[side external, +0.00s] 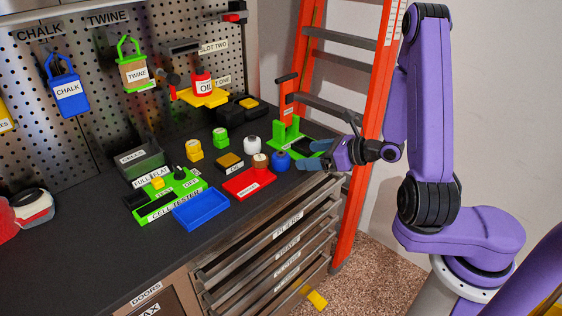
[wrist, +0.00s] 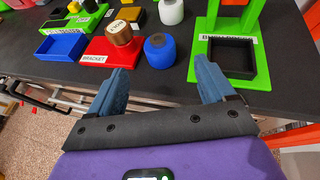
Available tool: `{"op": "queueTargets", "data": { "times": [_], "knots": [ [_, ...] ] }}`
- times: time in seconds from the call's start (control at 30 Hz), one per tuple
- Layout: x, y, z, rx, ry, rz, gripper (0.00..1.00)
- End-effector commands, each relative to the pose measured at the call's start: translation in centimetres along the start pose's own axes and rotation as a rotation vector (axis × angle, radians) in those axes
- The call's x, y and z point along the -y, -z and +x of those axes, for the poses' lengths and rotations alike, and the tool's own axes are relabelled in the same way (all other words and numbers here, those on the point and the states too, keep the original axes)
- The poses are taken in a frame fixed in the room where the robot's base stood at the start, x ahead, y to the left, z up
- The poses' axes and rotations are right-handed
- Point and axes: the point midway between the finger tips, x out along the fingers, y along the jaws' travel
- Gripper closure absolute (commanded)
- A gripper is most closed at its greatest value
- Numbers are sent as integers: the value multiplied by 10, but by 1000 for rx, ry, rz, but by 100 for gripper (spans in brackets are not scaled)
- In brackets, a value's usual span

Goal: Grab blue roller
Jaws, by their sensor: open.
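My gripper (side external: 314,159) is to the right of the roller in the side view. In the wrist view my gripper (wrist: 160,78) has its two blue fingers spread wide with nothing between them. The fingers are apart from the roller.
A red bracket tray (wrist: 100,52) with a brown-topped piece (wrist: 119,32) stands left of the roller. A green stand (wrist: 259,70) is at the right, close to the right finger. A white roller (wrist: 171,11) stands behind.

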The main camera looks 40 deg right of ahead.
Motion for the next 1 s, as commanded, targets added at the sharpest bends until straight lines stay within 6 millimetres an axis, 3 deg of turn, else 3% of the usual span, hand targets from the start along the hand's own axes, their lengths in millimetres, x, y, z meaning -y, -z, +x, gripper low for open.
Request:
{"op": "queueTargets", "data": {
  "times": [0.53, 0.8, 1.0],
  "knots": [
    [0, 0, 26, 1, -2, -1, 18],
    [-2, 0, 62, -1, -3, -2, 18],
    [-1, 0, 73, 0, 1, 1, 18]
  ]
}}
